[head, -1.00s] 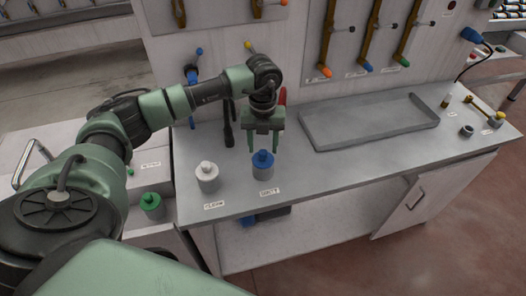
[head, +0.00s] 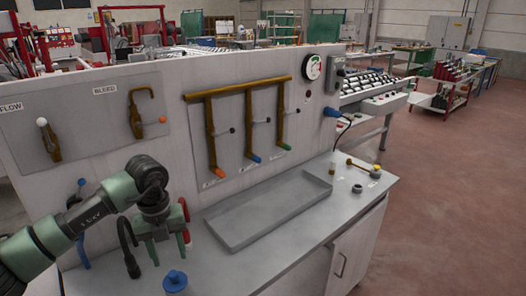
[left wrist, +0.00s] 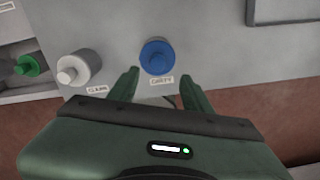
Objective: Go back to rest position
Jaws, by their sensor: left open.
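My left gripper (head: 168,257) is open and empty, pointing down over the worktop at the lower left of the head view. It also shows in the left wrist view (left wrist: 159,77). My right gripper is in neither view.
A grey tray (head: 265,212) lies empty on the worktop (head: 300,245). A panel with several coloured-tip levers (head: 250,115) rises behind. Open floor (head: 460,200) lies at right.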

